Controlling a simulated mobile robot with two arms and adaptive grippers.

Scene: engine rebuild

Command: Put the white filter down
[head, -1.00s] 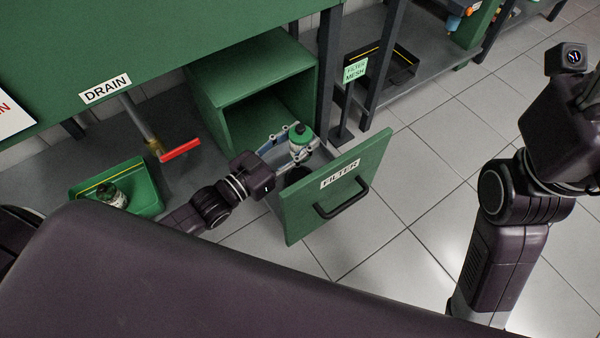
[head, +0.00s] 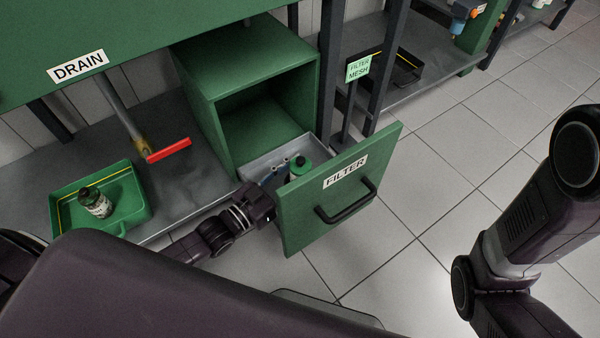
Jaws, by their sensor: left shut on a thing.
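The white filter (head: 296,178) with a green top and dark cap is at the open drawer marked FILTER (head: 345,172). Its lower part is hidden behind the drawer front, so I cannot tell whether it touches the drawer floor. My left gripper (head: 282,172) reaches in over the drawer's left side and is shut on the filter; its fingers are mostly hidden. My right arm shows at the right edge, but its gripper is out of the picture.
The green cabinet (head: 245,75) stands open behind the drawer. A green tray (head: 140,212) at the left holds a dark-capped canister (head: 95,202). A red-handled drain valve (head: 168,150) is between them. A black tray (head: 400,70) lies on the back shelf. Tiled floor is clear at right.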

